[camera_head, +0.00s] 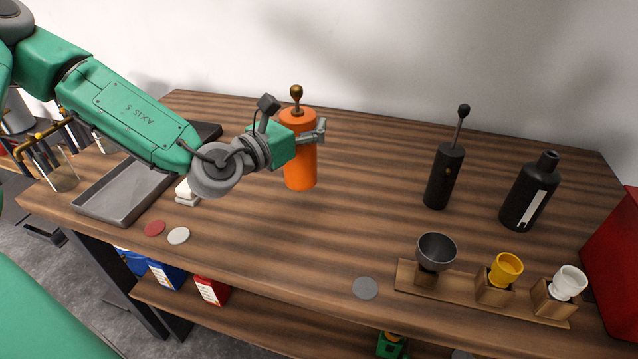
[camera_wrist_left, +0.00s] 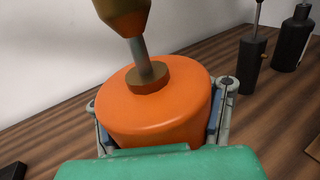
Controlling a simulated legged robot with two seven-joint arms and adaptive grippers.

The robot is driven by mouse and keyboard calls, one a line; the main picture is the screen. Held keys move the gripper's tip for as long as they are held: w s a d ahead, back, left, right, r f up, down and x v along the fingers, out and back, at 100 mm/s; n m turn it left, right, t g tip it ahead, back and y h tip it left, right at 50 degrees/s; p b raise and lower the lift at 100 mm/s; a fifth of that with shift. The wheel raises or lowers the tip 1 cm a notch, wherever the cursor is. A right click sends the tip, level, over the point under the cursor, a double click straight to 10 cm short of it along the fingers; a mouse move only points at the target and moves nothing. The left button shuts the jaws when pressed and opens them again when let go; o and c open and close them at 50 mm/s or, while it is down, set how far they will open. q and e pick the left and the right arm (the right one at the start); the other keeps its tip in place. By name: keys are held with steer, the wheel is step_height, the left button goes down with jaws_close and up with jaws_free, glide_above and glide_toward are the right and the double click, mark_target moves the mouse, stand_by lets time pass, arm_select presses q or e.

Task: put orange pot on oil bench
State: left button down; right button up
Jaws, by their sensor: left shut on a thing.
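The orange pot (camera_head: 301,170) is an upright orange cylinder with a brass knob on a thin stem. It is at the back middle of the wooden bench (camera_head: 380,190). My left gripper (camera_head: 312,133) is shut around its upper body from the left. In the left wrist view the orange pot (camera_wrist_left: 150,120) fills the space between the two fingers of the left gripper (camera_wrist_left: 160,112). I cannot tell whether its base touches the bench top. My right gripper is not in view.
A black lever bottle (camera_head: 444,178) and a black labelled bottle (camera_head: 528,197) stand to the right. A wooden rack (camera_head: 455,285) holds dark, yellow and white cups in front. A grey tray (camera_head: 125,190) lies left. Flat discs lie near the front edge. The bench middle is clear.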

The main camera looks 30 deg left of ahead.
mark_target(308, 161)
arm_select(q)
step_height(308, 161, down, 9)
steer(key=b, duration=0.1)
steer(key=shift+b, duration=0.4)
steer(key=c, duration=0.5)
jaws_free()
steer(key=shift+a+f, duration=0.1)
steer(key=shift+a, duration=0.25)
steer(key=shift+o, duration=0.4)
steer(key=shift+a, duration=0.2)
steer(key=shift+s, duration=0.1)
steer(key=shift+d, duration=0.1)
